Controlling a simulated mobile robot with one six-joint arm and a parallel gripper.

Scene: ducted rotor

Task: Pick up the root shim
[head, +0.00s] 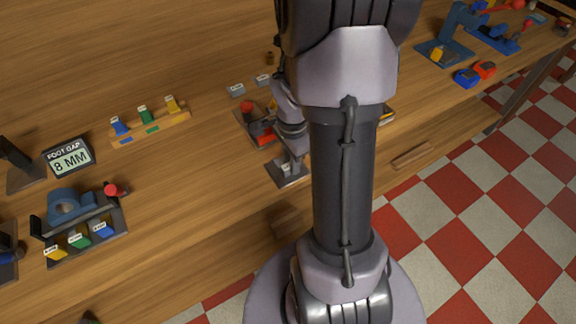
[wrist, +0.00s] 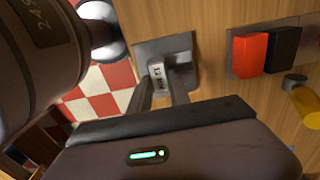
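In the head view the grey plate (head: 286,180) lies near the bench's front edge, under my gripper (head: 291,160), and my arm hides part of the area.
A dark tray with red and black blocks (head: 262,128) is close beside my gripper. A wooden rack (head: 150,127) holds blue, green and yellow pieces. A "FOOT GAP 8 MM" display (head: 68,158) stands left.

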